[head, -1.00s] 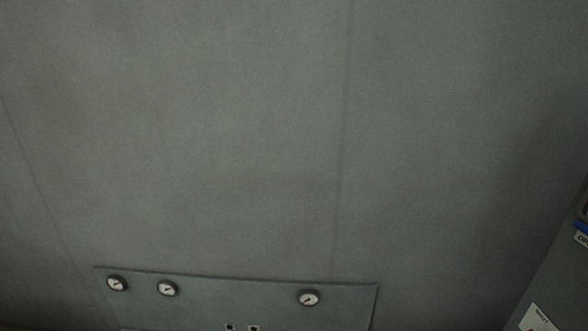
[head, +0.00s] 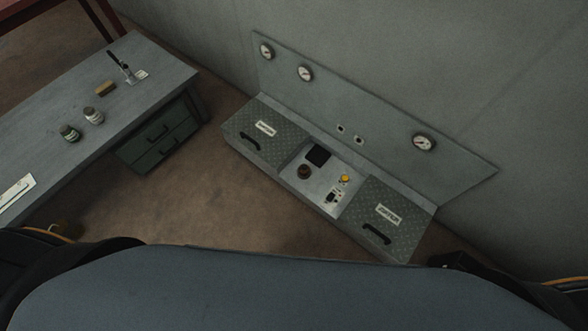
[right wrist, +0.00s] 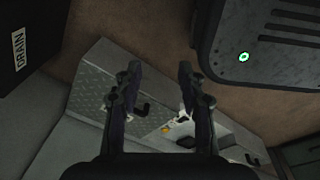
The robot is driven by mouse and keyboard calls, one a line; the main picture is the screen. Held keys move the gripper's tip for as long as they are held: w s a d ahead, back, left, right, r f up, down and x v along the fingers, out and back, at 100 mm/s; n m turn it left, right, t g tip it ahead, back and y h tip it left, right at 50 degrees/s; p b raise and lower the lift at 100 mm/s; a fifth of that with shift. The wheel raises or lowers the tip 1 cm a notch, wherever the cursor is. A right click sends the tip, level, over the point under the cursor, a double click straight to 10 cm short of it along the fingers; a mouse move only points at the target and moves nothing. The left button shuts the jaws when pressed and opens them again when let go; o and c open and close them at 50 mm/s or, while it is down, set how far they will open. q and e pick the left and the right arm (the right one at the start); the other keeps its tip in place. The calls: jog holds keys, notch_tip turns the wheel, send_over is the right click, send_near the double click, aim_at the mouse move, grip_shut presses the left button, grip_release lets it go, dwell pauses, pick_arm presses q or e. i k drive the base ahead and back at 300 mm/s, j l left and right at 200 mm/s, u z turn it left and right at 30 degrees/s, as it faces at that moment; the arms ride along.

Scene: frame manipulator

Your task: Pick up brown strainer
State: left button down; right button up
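I cannot clearly identify a brown strainer. A small dark brown round object (head: 304,171) sits on the console's middle panel in the head view, too small to tell whether it is a strainer or a knob. My right gripper (right wrist: 157,72) is open in the right wrist view, its two dark fingers apart with nothing between them. The console shows below and beyond the fingers there. My left gripper is not in view.
A low grey console (head: 289,185) with two handled hatches stands against the wall below a gauge panel (head: 375,127). A desk (head: 50,105) at left bears a brown block (head: 105,88), a green jar (head: 70,132) and a pale jar (head: 93,116). Brown floor between is clear.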

aim_at(304, 169)
jog(key=i+j, duration=0.1)
jog(key=j, duration=0.4)
jog(key=i+j, duration=0.15)
jog(key=j, duration=0.35)
jog(key=i+j, duration=0.1)
jog(key=j, duration=0.4)
jog(key=i+j+z, duration=0.1)
jog(key=j, duration=0.4)
